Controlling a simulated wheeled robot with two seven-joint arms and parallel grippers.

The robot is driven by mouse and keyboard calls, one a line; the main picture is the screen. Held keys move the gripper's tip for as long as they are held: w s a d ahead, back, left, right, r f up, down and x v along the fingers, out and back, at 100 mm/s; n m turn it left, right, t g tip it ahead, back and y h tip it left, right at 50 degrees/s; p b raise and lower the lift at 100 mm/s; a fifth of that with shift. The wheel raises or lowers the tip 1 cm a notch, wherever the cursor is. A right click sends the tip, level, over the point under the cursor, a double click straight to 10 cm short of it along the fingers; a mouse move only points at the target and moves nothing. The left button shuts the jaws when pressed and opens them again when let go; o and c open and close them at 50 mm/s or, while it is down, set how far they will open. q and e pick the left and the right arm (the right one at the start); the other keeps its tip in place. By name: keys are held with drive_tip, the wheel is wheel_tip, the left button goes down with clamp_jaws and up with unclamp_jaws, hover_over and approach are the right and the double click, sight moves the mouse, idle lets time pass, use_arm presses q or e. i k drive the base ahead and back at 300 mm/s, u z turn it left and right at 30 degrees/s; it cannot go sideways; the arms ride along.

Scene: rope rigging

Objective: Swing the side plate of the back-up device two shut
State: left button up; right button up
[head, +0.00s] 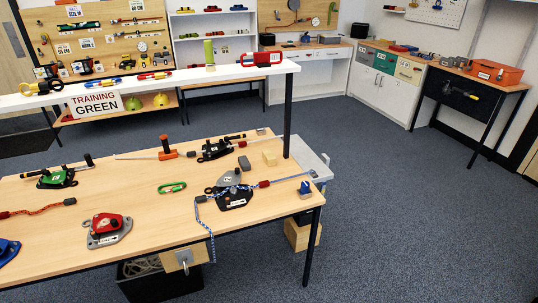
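On the wooden workbench (135,205), a grey plate (228,180) with a mark that looks like a 2 sits over a dark base plate (236,201) at the right half of the bench. The grey plate appears turned out of line with the base, so the device looks open. A blue and white rope (209,224) runs across this device, its tail hanging over the front edge and its other end reaching right to a blue piece. A small dark grey block lies just beyond the plate. Neither of my grippers is in view.
A red device (105,228), a green device (57,178), a black device (213,148) and a green carabiner (172,187) lie on the same bench. A white shelf (160,83) runs above its back side. The floor to the right is clear.

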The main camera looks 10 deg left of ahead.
sight(231, 177)
drive_tip(key=u, duration=0.55)
drive_tip(key=i, duration=1.2)
drive_tip(key=u, duration=0.95)
